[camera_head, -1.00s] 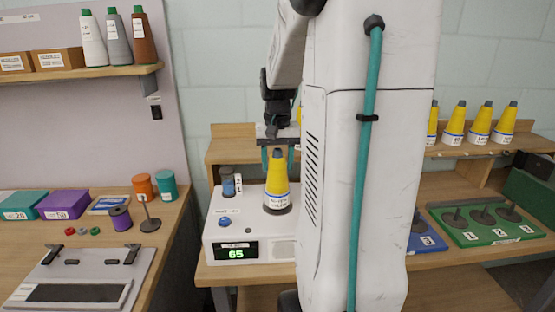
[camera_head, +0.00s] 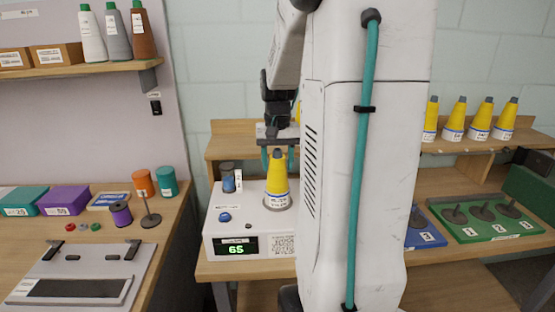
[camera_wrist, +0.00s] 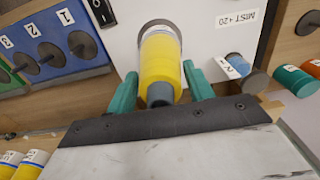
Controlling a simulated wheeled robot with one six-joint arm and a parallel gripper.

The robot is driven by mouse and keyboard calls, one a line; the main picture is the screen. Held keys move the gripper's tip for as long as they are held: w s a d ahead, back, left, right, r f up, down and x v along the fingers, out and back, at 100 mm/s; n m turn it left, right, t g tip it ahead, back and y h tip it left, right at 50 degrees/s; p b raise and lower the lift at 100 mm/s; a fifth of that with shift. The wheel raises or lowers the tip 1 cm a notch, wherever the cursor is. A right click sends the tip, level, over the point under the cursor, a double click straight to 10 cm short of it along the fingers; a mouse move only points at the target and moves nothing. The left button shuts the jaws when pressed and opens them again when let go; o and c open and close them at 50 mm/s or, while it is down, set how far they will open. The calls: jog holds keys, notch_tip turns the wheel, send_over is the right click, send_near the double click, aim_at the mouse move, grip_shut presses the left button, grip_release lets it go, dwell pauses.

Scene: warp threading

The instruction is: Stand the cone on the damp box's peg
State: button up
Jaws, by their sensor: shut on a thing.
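The yellow cone (camera_head: 277,180) with a white and blue label band stands upright over the round grey base on top of the white damp box (camera_head: 226,246). In the wrist view the cone (camera_wrist: 160,70) is between the two teal fingers of my gripper (camera_wrist: 163,92), which is shut on it near its grey tip. My gripper (camera_head: 277,158) is above the box in the head view. The peg is hidden inside or under the cone. I cannot tell whether the cone's bottom touches the base.
The box's display reads 65, and a blue knob (camera_head: 224,217) and a dark blue jar (camera_head: 228,177) are on its top. Several yellow cones (camera_head: 480,120) stand on the back shelf. Green (camera_head: 467,233) and blue (camera_head: 424,241) peg boards lie to the right.

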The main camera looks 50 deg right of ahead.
jog(key=o, duration=0.9)
jog(key=shift+o, duration=0.2)
notch_tip(320, 180, up, 8)
jog(key=shift+f, duration=0.1)
jog(key=s+a+f+n, duration=0.1)
jog(key=s+a+n, duration=0.2)
jog(key=a, duration=0.7)
jog(key=s+a+f+n+t, duration=0.1)
jog(key=s+a+n, duration=0.2)
jog(key=a, duration=0.7)
jog(key=s+a+f+n, duration=0.1)
jog(key=s+a+n, duration=0.3)
jog(key=a, duration=0.6)
jog(key=s, duration=0.2)
jog(key=shift+s+a, duration=0.2)
jog(key=shift+s, duration=0.1)
